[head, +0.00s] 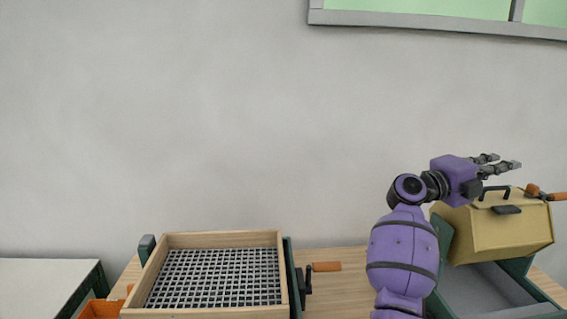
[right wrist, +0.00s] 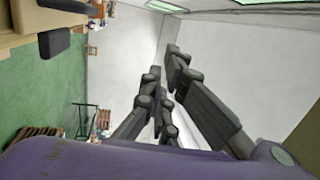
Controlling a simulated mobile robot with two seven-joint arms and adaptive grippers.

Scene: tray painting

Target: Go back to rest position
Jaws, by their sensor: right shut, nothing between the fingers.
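My right gripper (head: 505,162) is raised at the right of the head view, at the end of my purple arm. It points to the right, in front of the wall and above the yellow box. Its fingers are shut and hold nothing. In the right wrist view the dark fingers (right wrist: 160,90) show against the pale wall, with no object between them. My left gripper is not in view.
A wooden tray with a mesh bottom (head: 281,260) sits on the table (head: 340,290). An orange-handled tool (head: 326,266) lies beside it. A tan box (head: 520,235) with a dark handle is tilted over a green-edged grey bin (head: 480,290) at right. A white table (head: 45,285) stands at left.

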